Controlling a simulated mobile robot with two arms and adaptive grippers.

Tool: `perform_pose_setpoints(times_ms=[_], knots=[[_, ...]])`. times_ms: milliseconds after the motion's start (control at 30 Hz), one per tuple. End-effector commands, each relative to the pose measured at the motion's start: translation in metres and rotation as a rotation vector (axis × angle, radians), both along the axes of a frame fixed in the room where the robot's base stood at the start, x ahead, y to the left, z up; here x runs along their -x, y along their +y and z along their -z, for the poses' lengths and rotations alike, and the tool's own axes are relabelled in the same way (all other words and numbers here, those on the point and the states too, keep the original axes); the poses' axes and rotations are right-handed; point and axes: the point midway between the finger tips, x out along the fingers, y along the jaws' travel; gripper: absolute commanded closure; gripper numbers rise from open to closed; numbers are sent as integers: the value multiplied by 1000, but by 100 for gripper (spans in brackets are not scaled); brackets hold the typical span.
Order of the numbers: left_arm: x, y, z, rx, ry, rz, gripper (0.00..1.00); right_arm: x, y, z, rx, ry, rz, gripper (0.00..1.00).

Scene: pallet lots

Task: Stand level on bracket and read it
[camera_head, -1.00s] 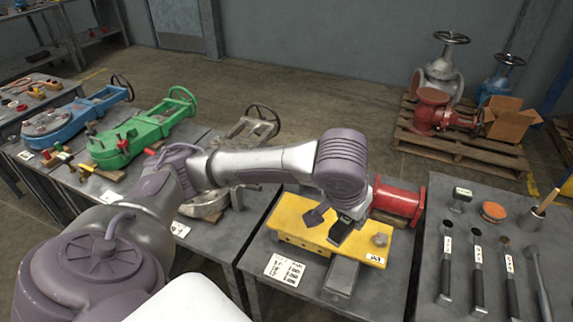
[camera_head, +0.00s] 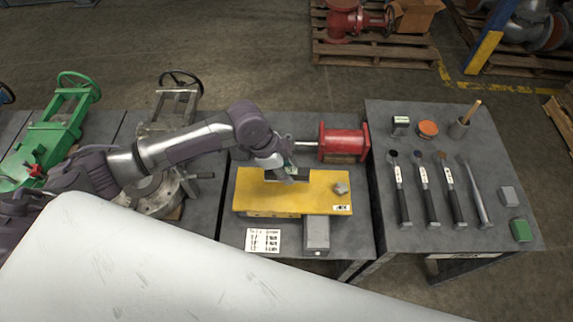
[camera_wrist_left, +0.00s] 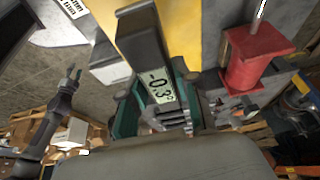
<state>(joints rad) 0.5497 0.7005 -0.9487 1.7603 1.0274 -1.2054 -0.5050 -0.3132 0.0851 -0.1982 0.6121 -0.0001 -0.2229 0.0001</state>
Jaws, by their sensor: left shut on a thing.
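The yellow bracket (camera_head: 315,199) lies on the middle table. My left gripper (camera_head: 288,172) is over its back part and shut on a dark, box-shaped level (camera_wrist_left: 140,48). In the left wrist view the level lies between the teal fingers of my left gripper (camera_wrist_left: 155,95), its far end over the yellow bracket (camera_wrist_left: 185,30). Its lit display (camera_wrist_left: 160,85) faces the camera and appears to read -0.3°. I cannot tell whether its underside touches the bracket. A dark arm at the left of that view seems to be mine, with my right gripper (camera_wrist_left: 72,75) small at its tip.
A red cylinder (camera_head: 342,143) with a rod stands behind the bracket. A grey block (camera_head: 316,233) is in front, beside a printed card (camera_head: 263,240). A grey bolt-like knob (camera_head: 341,188) sits on the bracket's right. Several tools lie on the right table (camera_head: 490,225).

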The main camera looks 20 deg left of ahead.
Motion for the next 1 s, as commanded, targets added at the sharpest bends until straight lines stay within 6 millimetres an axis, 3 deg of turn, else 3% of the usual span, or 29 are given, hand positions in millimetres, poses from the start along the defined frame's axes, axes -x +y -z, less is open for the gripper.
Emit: perform_pose_setpoints(times_ms=[300, 500, 1000], knots=[[0, 0, 0, 0, -2, 1, 100, -20, 1, -1, -2, -30, 0, 60], [0, 0, -3, 3, -4, -1, 100, -22, 5, -11, -8, -34, 0, 60], [0, 0, 53, 4, -4, -1, 100, -15, 11, 19, -14, -23, 0, 60]])
